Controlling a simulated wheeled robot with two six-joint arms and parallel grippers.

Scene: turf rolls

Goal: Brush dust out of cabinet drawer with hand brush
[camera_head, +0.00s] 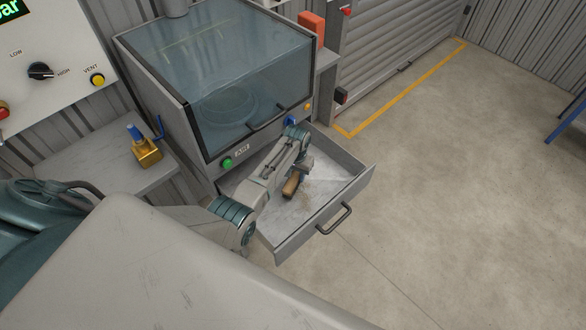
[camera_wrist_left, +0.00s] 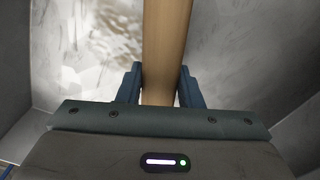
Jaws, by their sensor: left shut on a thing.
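The cabinet drawer (camera_head: 352,188) is pulled open, with pale, scuffed inner faces and a dark bar handle on its front. My left gripper (camera_head: 299,168) is down inside the drawer, shut on the hand brush (camera_head: 291,185). In the left wrist view the brush's wooden handle (camera_wrist_left: 167,45) runs up between the two blue fingers of the gripper (camera_wrist_left: 161,88). The bristles are hard to make out. Brownish dust (camera_wrist_left: 90,35) lies on the drawer floor left of the handle, and faint dust shows beside the brush in the head view. My right gripper is not in view.
The cabinet (camera_head: 200,150) with its glass hood stands behind the drawer. A shelf at left holds a brass valve block (camera_head: 146,154) with a blue lever. A control panel (camera_head: 50,60) is at upper left. Open concrete floor (camera_head: 450,200) lies to the right.

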